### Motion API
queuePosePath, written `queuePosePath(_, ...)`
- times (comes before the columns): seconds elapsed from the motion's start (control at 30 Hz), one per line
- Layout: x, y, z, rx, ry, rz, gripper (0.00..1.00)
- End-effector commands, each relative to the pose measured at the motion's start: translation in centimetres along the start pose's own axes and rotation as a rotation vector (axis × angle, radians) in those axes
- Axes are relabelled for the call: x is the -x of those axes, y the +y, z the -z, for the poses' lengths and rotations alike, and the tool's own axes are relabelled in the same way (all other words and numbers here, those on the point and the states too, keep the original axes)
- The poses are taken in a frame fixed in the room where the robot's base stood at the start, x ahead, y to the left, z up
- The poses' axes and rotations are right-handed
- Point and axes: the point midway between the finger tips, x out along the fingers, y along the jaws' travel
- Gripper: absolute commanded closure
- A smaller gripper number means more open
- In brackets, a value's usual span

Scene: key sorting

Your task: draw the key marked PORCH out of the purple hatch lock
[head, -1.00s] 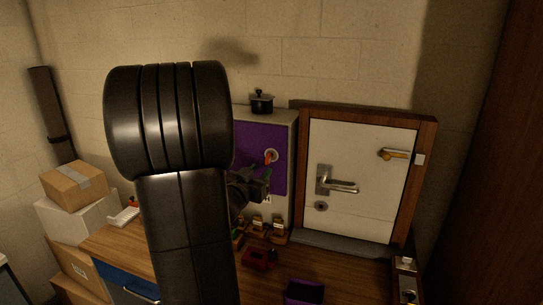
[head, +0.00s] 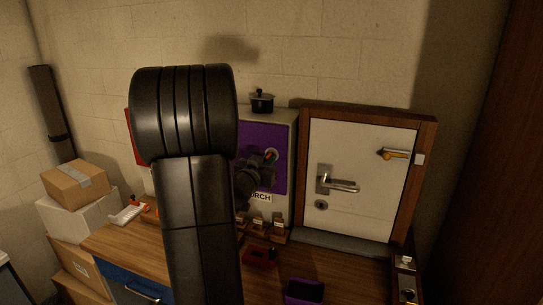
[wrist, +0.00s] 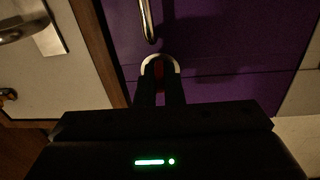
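The purple hatch (head: 262,140) stands upright on the grey box at the back of the bench. Its round lock ring (head: 272,154) holds a key with a red head (head: 268,156); I cannot read any mark on the key. My gripper (head: 265,167) is just in front of the key, partly hidden by my own arm. In the wrist view, the fingers of my gripper (wrist: 160,80) stand on both sides of the red key head (wrist: 159,72), with the lock ring (wrist: 173,63) behind. I cannot tell whether they touch it.
A metal hatch handle (wrist: 147,20) is close by in the wrist view. A white door (head: 350,210) with a lever stands to the right. A black pot (head: 262,100) sits on top. A red tray (head: 260,257) and a purple tray (head: 304,291) lie on the bench.

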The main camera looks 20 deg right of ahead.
Motion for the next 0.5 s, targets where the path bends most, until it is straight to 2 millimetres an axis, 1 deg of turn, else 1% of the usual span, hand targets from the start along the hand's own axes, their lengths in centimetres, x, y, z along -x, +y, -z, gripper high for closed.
queuePosePath(0.23, 0.1, 0.0, 0.0, 0.000, 0.000, 0.000, 1.00)
queuePosePath(0.5, 1.1, 0.1, 0.1, -0.001, 0.001, 0.000, 1.00)
